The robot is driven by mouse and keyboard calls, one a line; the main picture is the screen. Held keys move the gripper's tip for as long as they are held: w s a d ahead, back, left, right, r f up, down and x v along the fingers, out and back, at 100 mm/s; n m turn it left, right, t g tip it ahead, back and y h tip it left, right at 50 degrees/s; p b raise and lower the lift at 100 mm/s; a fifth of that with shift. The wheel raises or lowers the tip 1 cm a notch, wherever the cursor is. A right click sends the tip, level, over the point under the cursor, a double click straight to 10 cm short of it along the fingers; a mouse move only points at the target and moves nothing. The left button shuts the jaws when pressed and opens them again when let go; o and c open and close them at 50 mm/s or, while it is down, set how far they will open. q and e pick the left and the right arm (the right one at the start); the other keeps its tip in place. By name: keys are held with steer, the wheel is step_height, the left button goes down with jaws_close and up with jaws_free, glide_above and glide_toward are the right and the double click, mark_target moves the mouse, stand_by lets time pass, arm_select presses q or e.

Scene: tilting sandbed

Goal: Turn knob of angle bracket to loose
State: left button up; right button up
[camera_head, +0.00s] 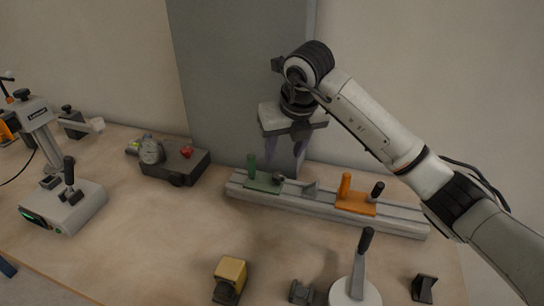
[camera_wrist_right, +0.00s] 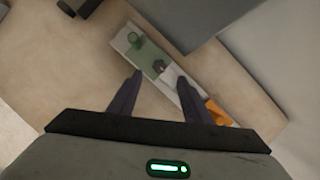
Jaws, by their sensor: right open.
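My right gripper (camera_head: 284,158) is open and points down, above and behind the left half of a pale rail (camera_head: 325,208). Its two dark fingers also show apart and empty in the right wrist view (camera_wrist_right: 160,78). A green plate with an upright handle (camera_head: 263,182) sits on the rail's left part. A small grey angled piece, perhaps the angle bracket (camera_head: 310,189), stands right of it. A dark knob (camera_head: 280,178) sits beside the green plate; I cannot tell which part it belongs to or its turn. An orange plate with a handle (camera_head: 355,202) is further right. My left gripper is out of view.
A dark box with a dial (camera_head: 175,162) stands left of the rail. A tall grey panel (camera_head: 240,80) rises behind. A yellow-topped block (camera_head: 230,277), an upright lever on a round base (camera_head: 360,270) and small dark blocks line the front. A joystick box (camera_head: 65,207) is at left.

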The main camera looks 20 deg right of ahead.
mark_target(279, 175)
steer(key=x, duration=0.8)
steer(key=shift+s+f+p, duration=0.15)
steer(key=shift+s+p, duration=0.15)
steer(key=shift+p, duration=0.05)
steer(key=shift+w+f, duration=0.3)
steer(key=shift+f, duration=0.25)
steer(key=c, duration=1)
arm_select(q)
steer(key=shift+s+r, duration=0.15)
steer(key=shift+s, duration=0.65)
arm_select(e)
steer(key=shift+c, duration=0.3)
